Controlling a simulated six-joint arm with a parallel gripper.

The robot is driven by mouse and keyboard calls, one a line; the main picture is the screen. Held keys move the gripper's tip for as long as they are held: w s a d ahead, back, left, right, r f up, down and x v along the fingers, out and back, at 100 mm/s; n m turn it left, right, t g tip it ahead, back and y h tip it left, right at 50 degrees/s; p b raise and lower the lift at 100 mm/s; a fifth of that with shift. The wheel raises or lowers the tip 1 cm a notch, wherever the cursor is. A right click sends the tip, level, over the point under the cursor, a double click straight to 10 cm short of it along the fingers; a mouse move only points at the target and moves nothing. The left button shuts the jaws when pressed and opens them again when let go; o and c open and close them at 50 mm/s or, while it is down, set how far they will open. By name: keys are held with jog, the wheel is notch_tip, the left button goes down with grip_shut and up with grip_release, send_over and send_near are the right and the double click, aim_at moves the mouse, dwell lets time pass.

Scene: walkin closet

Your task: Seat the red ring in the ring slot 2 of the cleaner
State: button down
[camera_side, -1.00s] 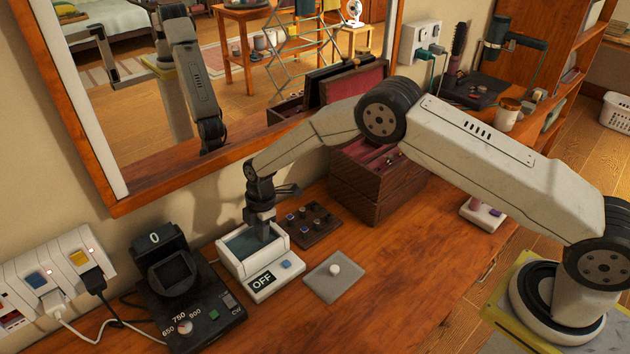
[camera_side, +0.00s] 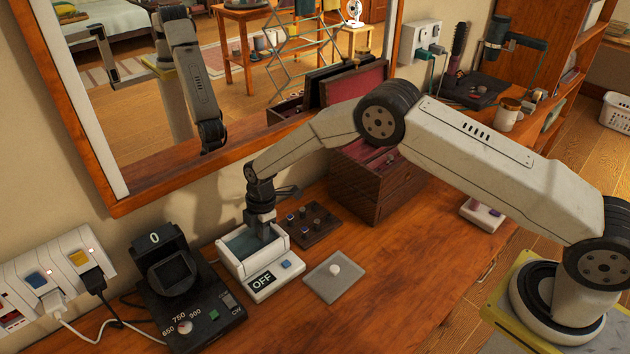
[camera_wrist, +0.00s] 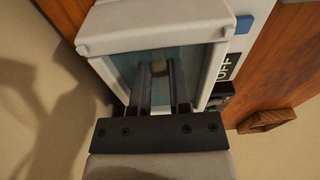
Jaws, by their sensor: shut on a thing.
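The cleaner (camera_side: 262,284) is a white box with a blue-grey basin, an OFF display and a blue button. It stands on the wooden counter. In the wrist view its white casing (camera_wrist: 155,32) surrounds the basin. My gripper (camera_side: 267,234) points down with its fingers reaching into the basin opening. In the wrist view my gripper (camera_wrist: 158,72) is shut on a small brownish thing between the fingertips, which I take to be the red ring; its colour and shape are unclear. The ring slots inside the basin are hidden or too dark to tell apart.
A dark ring board (camera_side: 300,236) with several small pieces lies just behind the cleaner. A grey pad (camera_side: 322,286) with a white knob lies to its right. A black device (camera_side: 190,300) stands left. A wooden jewellery box (camera_side: 370,190) stands behind, under my arm.

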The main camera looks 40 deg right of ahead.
jog(key=shift+f, duration=0.35)
dwell(0.9)
jog(key=shift+c, duration=2.4)
grip_release()
jog(key=shift+r, duration=0.15)
jog(key=shift+d+r, duration=0.15)
jog(key=shift+r, duration=1.1)
jog(key=shift+d+r, duration=0.2)
jog(key=shift+r, duration=1)
jog(key=shift+d+r, duration=0.15)
jog(key=shift+r, duration=1.1)
jog(key=shift+r, duration=0.1)
